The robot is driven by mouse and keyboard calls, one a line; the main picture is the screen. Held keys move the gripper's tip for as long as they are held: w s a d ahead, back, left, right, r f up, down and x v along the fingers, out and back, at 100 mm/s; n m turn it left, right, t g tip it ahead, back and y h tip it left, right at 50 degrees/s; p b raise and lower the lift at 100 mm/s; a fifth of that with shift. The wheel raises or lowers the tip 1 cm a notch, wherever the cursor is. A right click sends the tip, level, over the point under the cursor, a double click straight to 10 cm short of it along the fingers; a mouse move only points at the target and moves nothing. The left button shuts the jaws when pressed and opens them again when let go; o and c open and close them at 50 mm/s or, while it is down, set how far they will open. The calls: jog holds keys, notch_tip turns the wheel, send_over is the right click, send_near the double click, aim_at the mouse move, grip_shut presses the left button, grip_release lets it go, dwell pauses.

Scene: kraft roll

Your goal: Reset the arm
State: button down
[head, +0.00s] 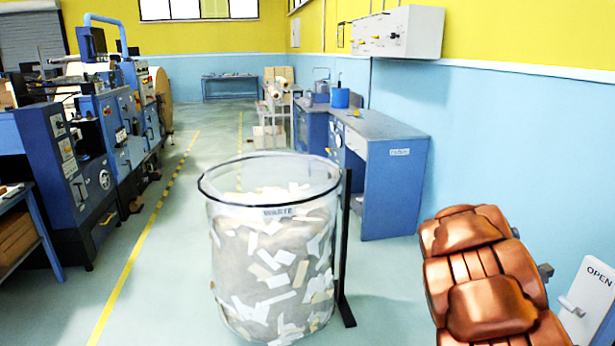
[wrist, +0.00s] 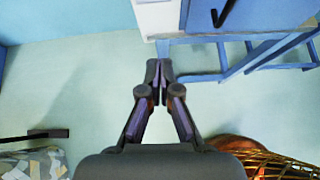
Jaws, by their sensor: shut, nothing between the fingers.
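My gripper (wrist: 159,72) shows in the wrist view, its two dark fingers together at the tips with nothing between them. It hangs over open pale floor, with blue furniture beyond the tips. In the head view the gripper itself does not show. A copper-coloured padded arm part (head: 485,280), which looks like mine, is at the lower right of that view, near the blue wall.
A clear waste bin (head: 270,255) full of paper scraps stands in front, with a dark post (head: 343,250) beside it. A blue desk (head: 395,185) is behind it by the right wall. Blue machines (head: 100,130) line the left. Floor left of the bin is free.

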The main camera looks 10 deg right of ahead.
jog(key=s+a+r+m+g+y, duration=0.1)
jog(key=s+a+r+m, duration=0.3)
jog(key=a+m, duration=0.15)
jog(key=s+a+r+m+g+y, duration=0.1)
jog(key=s+a+r+m, duration=0.25)
jog(key=a, duration=0.25)
jog(key=s+a+m+y, duration=0.3)
jog(key=s+a, duration=0.3)
jog(key=a, duration=0.5)
jog(key=s+a+f+m+y, duration=0.1)
jog(key=s+a+m+y, duration=0.2)
jog(key=a, duration=0.7)
jog(key=s+a+m+y, duration=0.2)
jog(key=s+a+m, duration=0.1)
jog(key=s+a, duration=0.5)
jog(key=a, duration=0.3)
jog(key=shift+s+a+f+y, duration=0.3)
jog(key=shift+a+y, duration=0.05)
jog(key=shift+y, duration=0.05)
jog(key=shift+d, duration=0.2)
